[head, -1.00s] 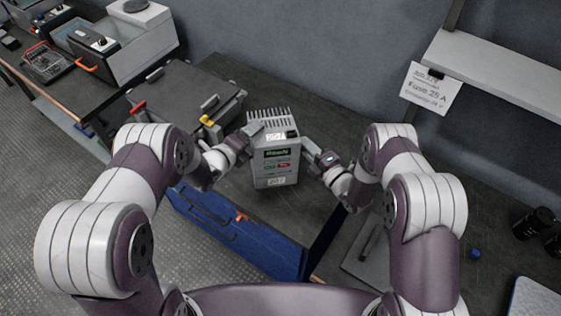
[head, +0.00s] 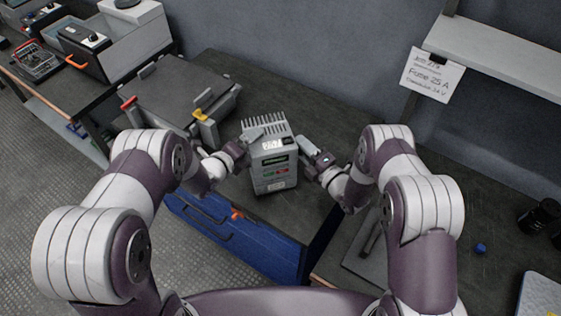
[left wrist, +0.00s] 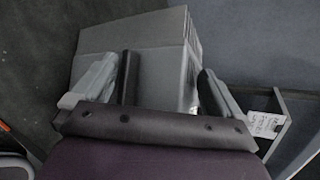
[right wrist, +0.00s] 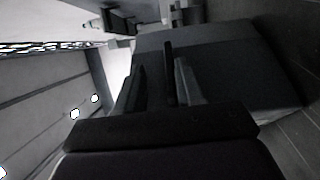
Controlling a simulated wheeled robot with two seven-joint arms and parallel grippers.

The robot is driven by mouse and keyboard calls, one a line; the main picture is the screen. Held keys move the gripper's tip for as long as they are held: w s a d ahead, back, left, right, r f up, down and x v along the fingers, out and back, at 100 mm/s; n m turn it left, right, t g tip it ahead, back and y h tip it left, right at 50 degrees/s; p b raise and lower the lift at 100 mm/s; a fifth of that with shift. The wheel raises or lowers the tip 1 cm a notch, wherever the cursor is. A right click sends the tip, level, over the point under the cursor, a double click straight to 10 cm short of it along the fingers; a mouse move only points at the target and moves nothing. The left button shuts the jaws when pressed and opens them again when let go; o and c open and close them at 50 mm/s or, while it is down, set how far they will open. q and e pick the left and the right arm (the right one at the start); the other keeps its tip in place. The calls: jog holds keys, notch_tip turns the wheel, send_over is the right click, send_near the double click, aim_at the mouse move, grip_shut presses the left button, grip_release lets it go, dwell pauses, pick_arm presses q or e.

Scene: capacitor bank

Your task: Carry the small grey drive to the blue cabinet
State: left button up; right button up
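The small grey drive (head: 274,178) is a box with fins on top and a dark label panel in front. It is between my two grippers in the head view. My left gripper (head: 245,143) reaches over its upper left side; in the left wrist view the fingers stand wide apart with part of the drive (left wrist: 158,75) between them. My right gripper (head: 308,150) is at its right side; in the right wrist view its fingers are close together before the dark drive (right wrist: 225,65), their contact unclear. The blue cabinet (head: 262,250) lies below and in front of the drive.
A grey case (head: 175,85) with red and yellow latches stands left of the drive on the dark bench (head: 340,130). A shelf (head: 500,62) with a paper sign (head: 432,80) is at the upper right. Black cylinders (head: 537,218) stand at the far right.

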pick_arm(q)
jog(key=shift+w+a+r, duration=0.15)
jog(key=shift+w+r, duration=0.15)
jog(key=shift+r, duration=0.2)
pick_arm(e)
jog(key=shift+s+d+f, duration=0.1)
jog(key=shift+d, duration=0.05)
pick_arm(q)
jog(key=shift+s+a+r, duration=0.2)
jog(key=shift+s+r, duration=0.05)
jog(key=v, duration=1.1)
jog(key=shift+s+f, duration=0.3)
pick_arm(e)
jog(key=v, duration=1.2)
jog(key=shift+s, duration=0.2)
